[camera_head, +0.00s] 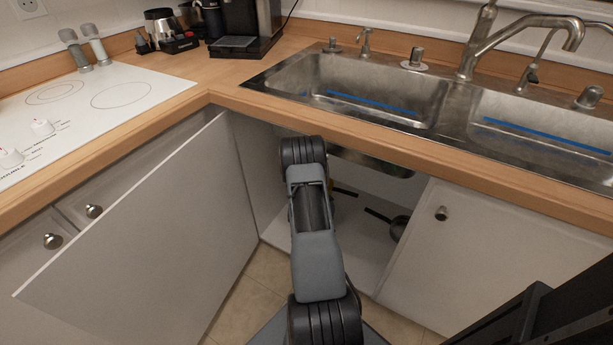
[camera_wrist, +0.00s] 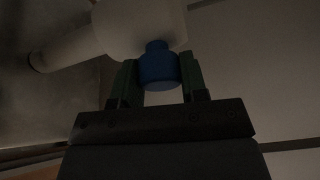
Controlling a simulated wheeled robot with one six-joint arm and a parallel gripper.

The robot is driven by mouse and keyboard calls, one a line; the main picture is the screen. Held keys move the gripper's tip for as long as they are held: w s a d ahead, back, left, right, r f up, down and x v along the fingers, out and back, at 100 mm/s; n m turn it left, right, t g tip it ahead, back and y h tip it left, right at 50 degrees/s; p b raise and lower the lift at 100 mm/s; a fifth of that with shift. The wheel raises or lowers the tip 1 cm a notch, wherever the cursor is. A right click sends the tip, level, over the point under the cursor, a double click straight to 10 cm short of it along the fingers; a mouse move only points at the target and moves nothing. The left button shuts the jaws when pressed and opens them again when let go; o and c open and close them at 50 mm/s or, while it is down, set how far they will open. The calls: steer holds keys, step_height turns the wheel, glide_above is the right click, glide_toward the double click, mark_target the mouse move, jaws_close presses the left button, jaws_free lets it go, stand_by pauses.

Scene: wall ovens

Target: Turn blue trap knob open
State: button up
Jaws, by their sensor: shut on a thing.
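The blue trap knob (camera_wrist: 158,68) shows in the wrist view, at the underside of a pale, wide pipe (camera_wrist: 140,28). My gripper (camera_wrist: 157,80) is shut on the knob, with one green finger on each side of it. The wrist view is dark, so fine contact and the knob's turn angle cannot be told. In the head view my arm reaches into the open cabinet under the sink. My gripper, the knob and the pipe are hidden there behind the arm and the counter.
The open cabinet door (camera_head: 150,240) stands out at the left of my arm. A closed door (camera_head: 500,262) is at the right. The sink bowl (camera_head: 350,90) and wooden counter (camera_head: 420,148) lie above the opening. A dark pan (camera_head: 398,228) is on the cabinet floor.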

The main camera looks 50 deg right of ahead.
steer(key=shift+f, duration=0.1)
steer(key=o, duration=0.9)
steer(key=p+v, duration=0.1)
steer(key=v, duration=1.3)
steer(key=shift+d+p, duration=0.1)
steer(key=shift+p, duration=0.2)
